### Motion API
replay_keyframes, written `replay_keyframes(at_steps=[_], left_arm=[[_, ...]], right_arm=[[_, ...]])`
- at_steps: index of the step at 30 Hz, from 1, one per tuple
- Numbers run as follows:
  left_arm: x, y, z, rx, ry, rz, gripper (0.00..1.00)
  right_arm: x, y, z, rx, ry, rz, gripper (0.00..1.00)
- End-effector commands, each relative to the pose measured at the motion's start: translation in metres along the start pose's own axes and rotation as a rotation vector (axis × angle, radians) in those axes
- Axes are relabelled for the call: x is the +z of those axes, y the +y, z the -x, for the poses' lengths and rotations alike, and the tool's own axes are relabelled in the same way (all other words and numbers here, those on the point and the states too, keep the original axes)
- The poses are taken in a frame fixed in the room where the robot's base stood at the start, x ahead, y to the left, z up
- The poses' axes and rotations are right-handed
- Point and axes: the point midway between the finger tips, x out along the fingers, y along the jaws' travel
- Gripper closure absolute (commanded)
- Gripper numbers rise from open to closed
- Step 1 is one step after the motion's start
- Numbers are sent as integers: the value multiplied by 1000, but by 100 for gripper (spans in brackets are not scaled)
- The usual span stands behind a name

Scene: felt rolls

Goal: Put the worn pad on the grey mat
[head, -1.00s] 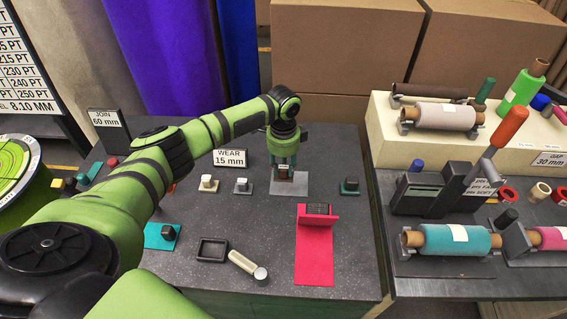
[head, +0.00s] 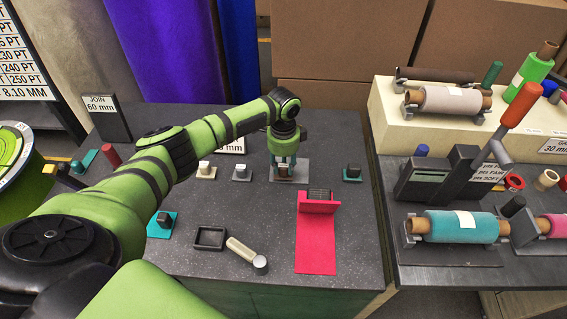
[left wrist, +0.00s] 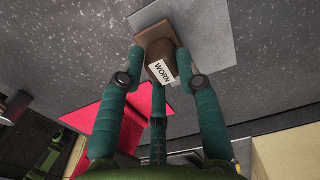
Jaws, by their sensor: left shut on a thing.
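The worn pad is a brown block with a white label reading WORN (left wrist: 162,71). My left gripper (head: 284,168) is shut on it, and its fingers (left wrist: 160,88) show around the pad in the left wrist view. The grey mat (head: 300,176) lies under the gripper near the back of the dark table; it also shows in the left wrist view (left wrist: 212,35). The pad is over the mat, very low; I cannot tell whether it touches. The fingers hide part of the pad in the head view. My right gripper is not in view.
A red mat with an upright edge (head: 316,245), a black tray (head: 209,238) and a pale cylinder (head: 243,250) lie in front.

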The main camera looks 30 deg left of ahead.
Motion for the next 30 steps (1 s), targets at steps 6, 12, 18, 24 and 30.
replay_keyframes(at_steps=[6, 12, 18, 24, 30], left_arm=[[0, 0, -3, 0, 0, 0, 100], [0, 0, -6, 1, 0, 0, 100], [0, 0, -9, 1, 0, 0, 100], [0, 0, -10, 1, 0, 0, 38], [0, 0, -10, 0, 0, 0, 38]], right_arm=[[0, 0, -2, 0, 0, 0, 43], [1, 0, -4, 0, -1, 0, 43], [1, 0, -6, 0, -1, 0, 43], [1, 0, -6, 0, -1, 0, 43], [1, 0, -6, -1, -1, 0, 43]])
